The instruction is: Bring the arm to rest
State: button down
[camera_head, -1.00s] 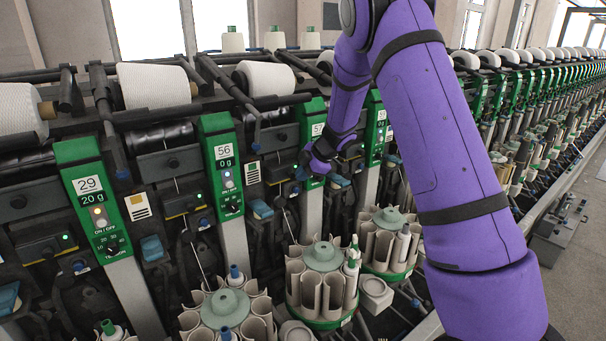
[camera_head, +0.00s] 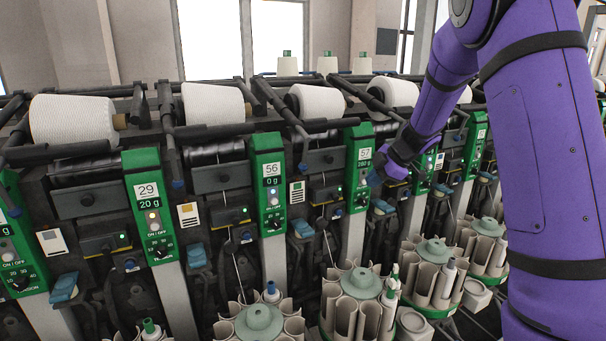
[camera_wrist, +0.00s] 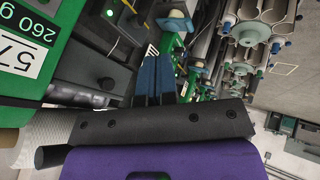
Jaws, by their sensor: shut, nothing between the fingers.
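My arm, in a purple sleeve with black bands, reaches in from the right in the head view. My gripper (camera_head: 374,179) hangs just in front of the green control panel marked 57 (camera_head: 365,155), its blue fingertips pointing to the machine. In the wrist view the two dark blue fingers (camera_wrist: 153,80) lie side by side, shut, with nothing seen between them. Panel 57 also shows close at the left of the wrist view (camera_wrist: 28,50). Whether the fingertips touch the machine I cannot tell.
The cone winder runs across the view, with panels 29 (camera_head: 154,205) and 56 (camera_head: 270,185) to the left of my gripper. White yarn cones (camera_head: 212,103) sit above. Round bobbin magazines (camera_head: 360,285) stand below. Open floor (camera_wrist: 285,80) shows at right in the wrist view.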

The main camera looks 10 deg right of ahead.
jog(key=s+d+r+m+t+h, duration=0.1)
jog(key=s+r+m+t+h, duration=0.15)
jog(key=r, duration=0.55)
jog(key=s+r+m+t+h, duration=0.15)
jog(key=r+m+t, duration=0.25)
jog(key=r, duration=0.4)
jog(key=s+r+m+h, duration=0.4)
jog(key=s+m, duration=0.3)
jog(key=s, duration=0.4)
jog(key=s+a+f+m+g+y, duration=0.1)
jog(key=s+a+f+g, duration=0.1)
jog(key=s, duration=0.6)
jog(key=s+a+f+m+g+y, duration=0.1)
jog(key=s+a, duration=0.3)
jog(key=s, duration=0.4)
jog(key=s+a+f+m+g, duration=0.2)
jog(key=s+a+f+g, duration=0.1)
jog(key=s, duration=0.5)
jog(key=shift+s+a+g+y, duration=0.2)
jog(key=shift+a+g+y, duration=0.05)
jog(key=shift+g+y, duration=0.15)
